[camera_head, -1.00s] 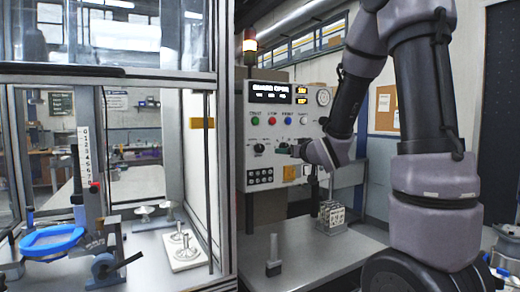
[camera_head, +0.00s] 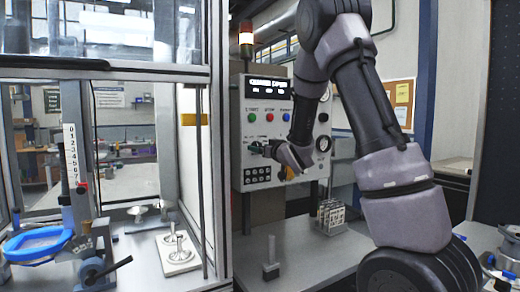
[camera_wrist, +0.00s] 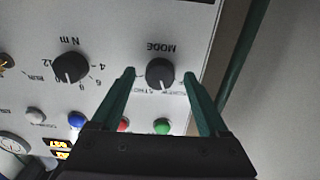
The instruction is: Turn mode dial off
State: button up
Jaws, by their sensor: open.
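The black round mode dial (camera_wrist: 160,72) is on the light control panel (camera_head: 242,178), with the word MODE upside down above it in the wrist view. My gripper (camera_wrist: 160,76) is open, with one green finger on each side of the dial. Small gaps seem to show between fingers and dial; contact cannot be told. The setting labels beside the dial are partly hidden by the fingers, and its setting is not readable. In the head view my gripper (camera_head: 262,148) is at the panel's left part and covers most of the dial.
A second black dial (camera_wrist: 70,67) marked N m is left of the mode dial in the wrist view. Green (camera_wrist: 162,126), red (camera_wrist: 123,124) and blue (camera_wrist: 77,119) buttons lie nearby. A bench (camera_head: 310,262) holds a metal rack (camera_head: 331,214) below my arm.

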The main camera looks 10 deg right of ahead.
jog(key=shift+w, duration=0.3)
grip_shut()
jog(key=shift+n, duration=4.4)
